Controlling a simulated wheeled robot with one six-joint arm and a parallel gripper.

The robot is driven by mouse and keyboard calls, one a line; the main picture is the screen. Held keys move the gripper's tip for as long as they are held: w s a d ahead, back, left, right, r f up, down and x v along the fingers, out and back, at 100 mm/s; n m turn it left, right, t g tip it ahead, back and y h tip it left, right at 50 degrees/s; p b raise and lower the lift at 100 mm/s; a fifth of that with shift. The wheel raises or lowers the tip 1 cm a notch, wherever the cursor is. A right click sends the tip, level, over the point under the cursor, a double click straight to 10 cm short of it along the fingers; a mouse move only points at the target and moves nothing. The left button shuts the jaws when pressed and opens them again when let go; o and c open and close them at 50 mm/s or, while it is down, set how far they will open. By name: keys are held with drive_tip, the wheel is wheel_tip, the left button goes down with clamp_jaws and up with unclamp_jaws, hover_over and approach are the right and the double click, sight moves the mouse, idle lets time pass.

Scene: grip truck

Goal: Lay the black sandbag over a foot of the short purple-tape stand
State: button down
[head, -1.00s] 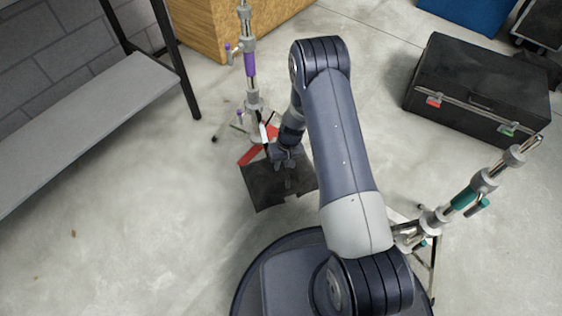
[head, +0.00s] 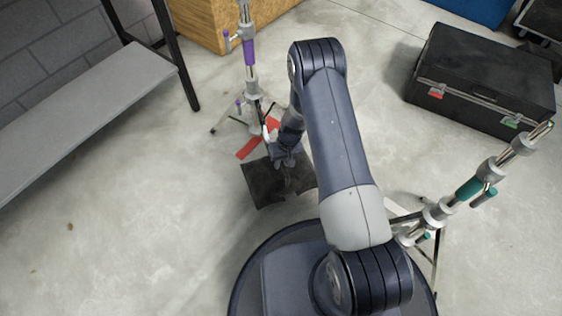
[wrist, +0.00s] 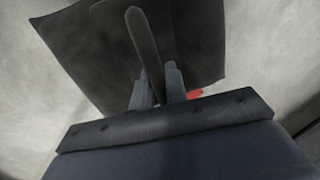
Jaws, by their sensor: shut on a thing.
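The black sandbag (head: 264,184) hangs from my gripper (head: 287,164) in the head view, spread to both sides. In the wrist view my gripper (wrist: 157,85) is shut on the strap (wrist: 143,45) of the sandbag (wrist: 85,50). The purple-tape stand (head: 249,52) is upright behind the bag, its feet spread on the floor. A red patch (head: 250,147) lies by its feet, between the stand and the bag. My arm hides part of the stand's right side. Whether the bag touches the floor I cannot tell.
A teal-tape stand (head: 469,190) is close at my right. A black case (head: 485,80) lies at the upper right. A grey shelf (head: 85,115) is at the left and a wooden box (head: 205,25) behind the purple-tape stand. The floor at the left is clear.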

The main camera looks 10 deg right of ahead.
sight(280, 172)
drive_tip(key=shift+w+f+b, duration=0.15)
drive_tip(key=shift+f+b, duration=2.45)
drive_tip(key=shift+f, duration=0.05)
idle(0.4)
drive_tip(key=c, duration=1.3)
unclamp_jaws()
drive_tip(key=shift+s+f, duration=0.2)
drive_tip(key=shift+s, duration=0.05)
drive_tip(key=r+p, duration=0.1)
drive_tip(key=r, duration=0.2)
drive_tip(key=d+r+p, duration=0.1)
drive_tip(key=r+p, duration=0.1)
drive_tip(key=r, duration=0.2)
drive_tip(key=d+r+p, duration=0.1)
drive_tip(key=r, duration=0.3)
drive_tip(key=shift+w+p, duration=0.3)
drive_tip(key=shift+w, duration=0.1)
drive_tip(key=f+b, duration=0.1)
drive_tip(key=f, duration=0.2)
drive_tip(key=a+f+b, duration=0.1)
drive_tip(key=f+b, duration=0.1)
drive_tip(key=f, duration=0.2)
drive_tip(key=a+f+b, duration=0.1)
drive_tip(key=f, duration=0.3)
drive_tip(key=shift+s+b, duration=0.3)
drive_tip(key=shift+b, duration=0.1)
drive_tip(key=shift+r+p, duration=0.45)
